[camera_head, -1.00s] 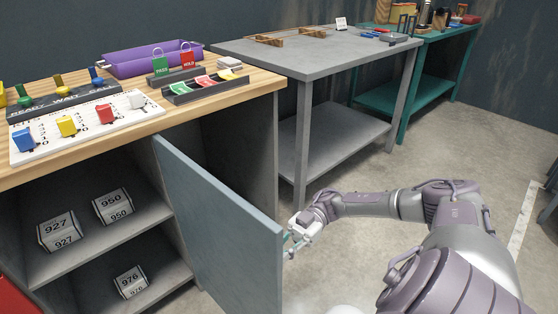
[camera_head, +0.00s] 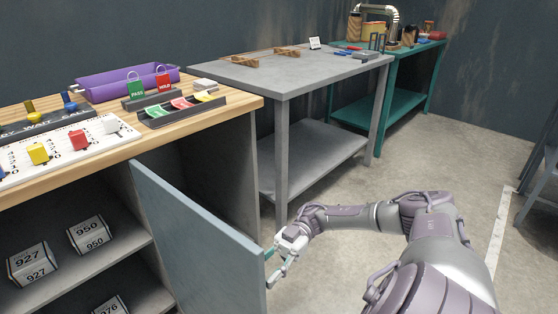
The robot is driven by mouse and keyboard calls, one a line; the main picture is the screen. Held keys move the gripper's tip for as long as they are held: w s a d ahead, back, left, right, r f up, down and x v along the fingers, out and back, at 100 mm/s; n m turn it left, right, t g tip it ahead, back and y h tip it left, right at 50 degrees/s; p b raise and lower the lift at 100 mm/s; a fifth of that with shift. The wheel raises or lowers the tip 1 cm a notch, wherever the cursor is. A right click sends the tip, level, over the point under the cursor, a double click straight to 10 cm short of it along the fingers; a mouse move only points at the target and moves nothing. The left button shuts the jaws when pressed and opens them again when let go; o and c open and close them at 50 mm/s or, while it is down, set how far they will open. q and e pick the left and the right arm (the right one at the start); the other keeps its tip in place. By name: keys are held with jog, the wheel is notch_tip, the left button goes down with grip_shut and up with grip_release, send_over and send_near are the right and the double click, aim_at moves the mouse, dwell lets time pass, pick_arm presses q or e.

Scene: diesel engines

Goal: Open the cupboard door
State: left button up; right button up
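The cupboard door (camera_head: 200,240) is a grey-blue panel on the wooden-topped cupboard. It stands swung well out from the cupboard, and the shelves inside are visible. My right gripper (camera_head: 274,267) is at the free edge of the door, on its right side. Its two teal-tipped fingers look spread apart, one close to the door edge; I cannot tell if it touches. Nothing shows between the fingers. My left gripper is not in view.
Labelled boxes (camera_head: 87,235) sit on the cupboard shelves. A purple tray (camera_head: 110,85) and coloured markers are on the wooden top (camera_head: 150,128). A grey table (camera_head: 300,75) and a teal bench (camera_head: 400,105) stand beyond. The floor (camera_head: 420,165) at right is open.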

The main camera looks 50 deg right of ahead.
jog(key=d, duration=1)
jog(key=shift+w+d, duration=0.15)
jog(key=shift+w, duration=0.1)
